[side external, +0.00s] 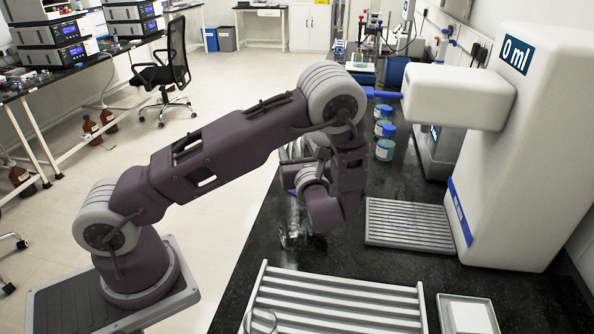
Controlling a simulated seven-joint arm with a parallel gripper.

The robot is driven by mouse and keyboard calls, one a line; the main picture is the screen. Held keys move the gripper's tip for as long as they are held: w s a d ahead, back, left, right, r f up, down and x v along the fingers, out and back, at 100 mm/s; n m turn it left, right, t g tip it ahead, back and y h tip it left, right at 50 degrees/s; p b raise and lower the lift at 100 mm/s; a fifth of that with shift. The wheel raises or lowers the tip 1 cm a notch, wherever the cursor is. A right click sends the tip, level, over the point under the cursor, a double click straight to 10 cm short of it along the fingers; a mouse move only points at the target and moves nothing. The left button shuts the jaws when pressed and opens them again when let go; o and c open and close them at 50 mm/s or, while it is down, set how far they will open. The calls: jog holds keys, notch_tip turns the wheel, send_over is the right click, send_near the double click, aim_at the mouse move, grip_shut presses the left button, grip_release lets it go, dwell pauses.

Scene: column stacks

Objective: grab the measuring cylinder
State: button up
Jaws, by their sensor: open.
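My gripper (304,205) is at the end of my bent arm, low over the black bench. It is open, but its fingertips are hard to make out behind my wrist. Clear glassware (292,238) shows faintly on the dark bench just left of and below my wrist. I cannot tell whether it is the measuring cylinder, or whether the gripper touches it. My wrist hides part of this area.
A white dispenser (510,150) reading "0 ml" stands at the right, with a slatted tray (408,224) before it. Blue-capped jars (385,149) stand behind my wrist. A white slatted rack (335,300) and a small white tray (467,315) lie at the front.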

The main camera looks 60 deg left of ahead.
grip_shut()
